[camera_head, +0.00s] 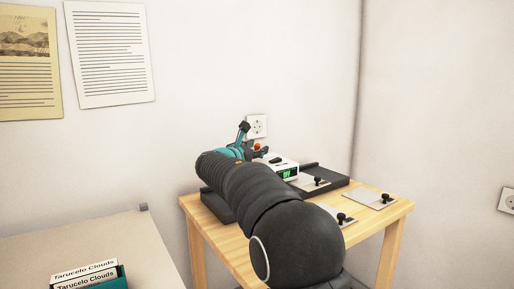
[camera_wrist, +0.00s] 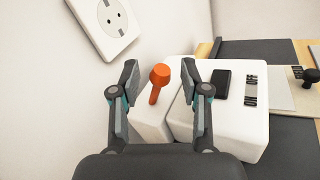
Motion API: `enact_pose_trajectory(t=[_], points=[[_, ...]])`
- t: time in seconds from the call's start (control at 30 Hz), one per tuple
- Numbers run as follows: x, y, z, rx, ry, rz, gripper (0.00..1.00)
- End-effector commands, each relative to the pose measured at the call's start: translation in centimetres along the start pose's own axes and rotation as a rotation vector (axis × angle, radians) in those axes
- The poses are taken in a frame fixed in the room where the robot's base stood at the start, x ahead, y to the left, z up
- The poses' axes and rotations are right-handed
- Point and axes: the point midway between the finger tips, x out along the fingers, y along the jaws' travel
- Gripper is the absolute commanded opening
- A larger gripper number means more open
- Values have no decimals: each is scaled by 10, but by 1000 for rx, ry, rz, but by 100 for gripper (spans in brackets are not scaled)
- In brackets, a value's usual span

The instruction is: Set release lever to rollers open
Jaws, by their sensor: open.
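The release lever (camera_wrist: 155,90) is a short orange stick with a round knob, on the side of a white machine (camera_wrist: 240,128). In the wrist view it leans with its knob up and to the right. My gripper (camera_wrist: 160,77) is open, with one finger on each side of the lever in the picture; I see no finger touching it, and the depth is hard to judge. In the head view the orange knob (camera_head: 257,146) shows beside my gripper, and the machine (camera_head: 291,172) has a green display. My arm hides part of the machine.
A wall socket (camera_wrist: 112,17) is close to my left finger in the wrist view. The machine stands on a wooden table (camera_head: 378,222). Flat plates with black knobs (camera_head: 383,197) lie to its right. A lower surface with labelled boxes (camera_head: 88,273) is at left.

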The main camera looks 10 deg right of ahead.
Motion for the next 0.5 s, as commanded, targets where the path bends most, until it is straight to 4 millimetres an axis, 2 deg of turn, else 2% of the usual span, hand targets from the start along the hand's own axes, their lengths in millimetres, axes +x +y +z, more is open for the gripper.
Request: enact_pose_trajectory(t=[0.1, 0.4, 0.5], points=[[6, 0, 0, 0, 0, 0, 46], [8, 0, 0, 0, 0, 1, 46], [8, 0, 0, 0, 0, 1, 21]])
